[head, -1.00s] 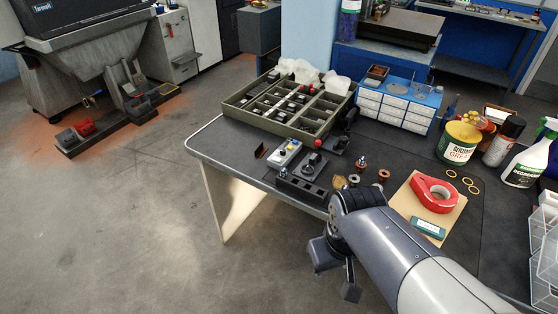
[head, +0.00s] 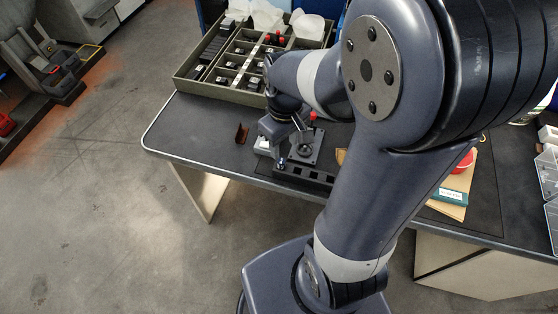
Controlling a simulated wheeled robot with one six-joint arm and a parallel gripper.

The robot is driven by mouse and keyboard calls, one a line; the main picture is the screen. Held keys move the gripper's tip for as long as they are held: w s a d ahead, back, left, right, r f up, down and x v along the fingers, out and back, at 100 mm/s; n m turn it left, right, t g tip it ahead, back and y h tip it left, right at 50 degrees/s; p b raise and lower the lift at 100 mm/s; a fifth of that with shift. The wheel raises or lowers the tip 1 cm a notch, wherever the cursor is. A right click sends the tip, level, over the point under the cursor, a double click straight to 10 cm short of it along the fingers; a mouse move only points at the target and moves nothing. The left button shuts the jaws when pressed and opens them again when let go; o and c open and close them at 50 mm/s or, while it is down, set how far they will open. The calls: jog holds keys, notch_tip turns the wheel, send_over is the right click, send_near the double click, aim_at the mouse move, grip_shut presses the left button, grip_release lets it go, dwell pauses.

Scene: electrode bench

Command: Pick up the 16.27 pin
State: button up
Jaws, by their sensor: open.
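No label reading 16.27 can be made out, so I cannot tell which piece is the 16.27 pin. My gripper (head: 289,148) is open and points down over the front edge area of the bench, close above a small light block (head: 262,144) and a dark square fixture (head: 309,155) with a round part on top. The gripper hides part of the light block and whatever lies between its fingers. Whether it touches anything cannot be told. A long black block with square holes (head: 318,178) lies in front of the fixture, its right part hidden by my arm.
A compartmented tray (head: 222,92) with small dark parts and white crumpled pieces stands behind the gripper. A small brown angled piece (head: 242,134) lies to the left. The bench's left end (head: 185,125) is clear. My arm covers much of the bench's right side.

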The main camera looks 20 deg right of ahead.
aim_at(282, 161)
jog(key=f, duration=0.6)
jog(key=shift+a+f, duration=0.25)
jog(key=shift+f, duration=0.15)
jog(key=shift+c, duration=0.5)
grip_shut()
